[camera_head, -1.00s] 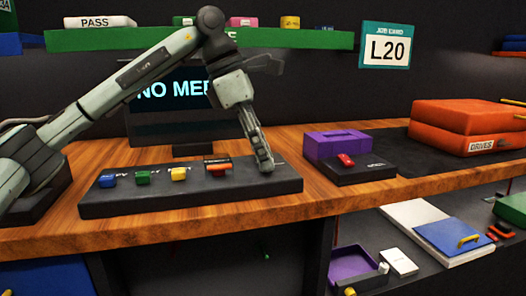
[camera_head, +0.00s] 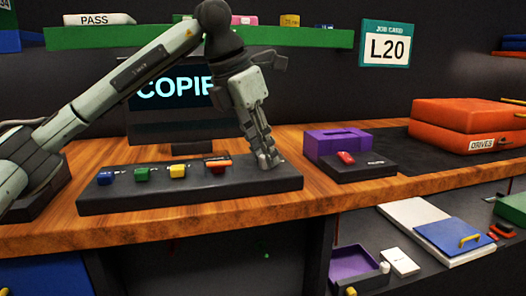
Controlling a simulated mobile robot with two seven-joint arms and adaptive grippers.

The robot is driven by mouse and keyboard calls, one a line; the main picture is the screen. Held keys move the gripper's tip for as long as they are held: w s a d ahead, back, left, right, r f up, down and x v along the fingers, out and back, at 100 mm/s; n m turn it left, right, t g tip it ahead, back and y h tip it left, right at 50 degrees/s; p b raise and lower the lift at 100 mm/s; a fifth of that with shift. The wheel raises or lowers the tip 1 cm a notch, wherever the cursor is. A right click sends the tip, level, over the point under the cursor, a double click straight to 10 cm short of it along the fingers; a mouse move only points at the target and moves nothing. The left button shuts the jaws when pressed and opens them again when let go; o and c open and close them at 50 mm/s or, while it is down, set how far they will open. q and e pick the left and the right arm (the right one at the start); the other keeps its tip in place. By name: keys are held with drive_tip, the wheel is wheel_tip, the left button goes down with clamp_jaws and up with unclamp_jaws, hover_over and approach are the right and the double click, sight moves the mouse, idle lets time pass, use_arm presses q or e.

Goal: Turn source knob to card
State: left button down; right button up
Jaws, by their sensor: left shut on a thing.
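The job card (camera_head: 387,45) hangs on the back wall and reads L20. A dark control panel (camera_head: 130,200) lies on the wooden desk with blue, green, yellow and red-orange controls in a row. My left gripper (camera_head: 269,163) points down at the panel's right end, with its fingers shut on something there. The source knob is not visible; the fingers cover that spot, so its setting cannot be read. My right gripper is out of view.
A monitor (camera_head: 165,128) behind the panel shows "COPIE", cut off by my arm. A purple box (camera_head: 336,143) and a black box with a red control (camera_head: 346,158) stand to the right. Orange drives cases (camera_head: 465,115) lie farther right. A shelf below holds several items.

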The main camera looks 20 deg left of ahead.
use_arm(q)
drive_tip(key=shift+d+n+t+y, duration=0.1)
drive_tip(key=shift+n+t+y, duration=0.25)
drive_tip(key=shift+n, duration=0.85)
drive_tip(key=shift+n+y+b, duration=0.35)
drive_tip(key=shift+n+y, duration=0.2)
drive_tip(key=shift+n, duration=0.85)
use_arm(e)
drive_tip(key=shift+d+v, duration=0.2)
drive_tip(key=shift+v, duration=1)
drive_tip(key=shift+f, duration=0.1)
use_arm(q)
drive_tip(key=c, duration=1.3)
unclamp_jaws()
drive_tip(key=shift+s+r, duration=0.1)
drive_tip(key=shift+r, duration=0.05)
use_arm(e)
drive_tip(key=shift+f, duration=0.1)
use_arm(q)
drive_tip(key=v, duration=1.1)
drive_tip(key=shift+s+r, duration=0.25)
drive_tip(key=shift+r, duration=0.1)
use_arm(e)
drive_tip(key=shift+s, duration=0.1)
